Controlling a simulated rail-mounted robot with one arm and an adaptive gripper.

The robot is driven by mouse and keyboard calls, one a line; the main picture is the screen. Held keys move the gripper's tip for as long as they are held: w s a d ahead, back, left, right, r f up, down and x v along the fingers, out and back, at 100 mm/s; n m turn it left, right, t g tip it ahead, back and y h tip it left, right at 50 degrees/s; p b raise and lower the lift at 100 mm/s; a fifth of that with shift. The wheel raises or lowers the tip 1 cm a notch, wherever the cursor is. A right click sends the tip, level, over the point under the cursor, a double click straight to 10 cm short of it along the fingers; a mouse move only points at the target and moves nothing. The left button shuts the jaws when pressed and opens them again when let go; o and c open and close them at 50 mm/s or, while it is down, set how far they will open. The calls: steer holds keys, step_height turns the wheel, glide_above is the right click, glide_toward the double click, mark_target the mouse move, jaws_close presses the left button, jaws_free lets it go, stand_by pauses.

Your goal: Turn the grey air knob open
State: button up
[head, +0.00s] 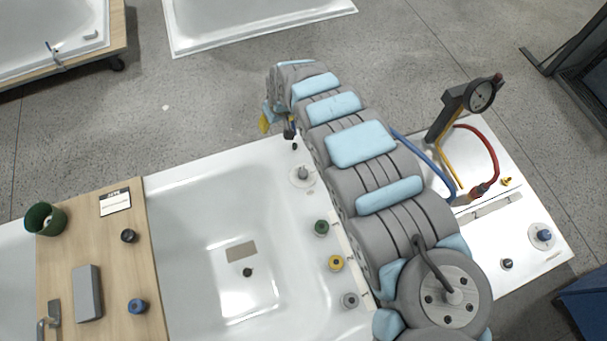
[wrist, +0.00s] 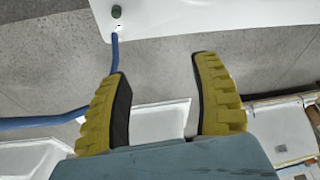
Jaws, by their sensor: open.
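The grey knob (head: 350,300) sits on the tub's right rim in the head view, the nearest in a row with a yellow knob (head: 336,262) and a green knob (head: 321,227). My gripper (head: 266,118) is past the tub's far edge, well away from the grey knob, and partly hidden by my arm. In the wrist view my gripper (wrist: 162,66) is open, its yellow fingers apart with nothing between them. A dark green knob (wrist: 116,11) shows at the top of that view. I cannot make out the grey knob there.
My arm runs close along the right of the knob row. A white panel at right carries a gauge (head: 480,97), a red hose (head: 491,158) and a blue hose (head: 428,152). A wooden board (head: 105,240) spans the tub's left, holding a green cup (head: 45,218) and a grey block (head: 88,293).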

steer(key=s+d+f+g+h, duration=0.2)
steer(key=s+d+f+g, duration=0.1)
steer(key=s+d, duration=0.5)
steer(key=b, duration=0.6)
glide_toward(304, 173)
steer(key=f, duration=0.8)
steer(key=shift+s+a+f, duration=0.2)
steer(key=shift+a+f, duration=0.05)
steer(key=shift+f, duration=0.05)
steer(key=shift+d+f, duration=0.1)
steer(key=shift+f, duration=0.75)
jaws_close()
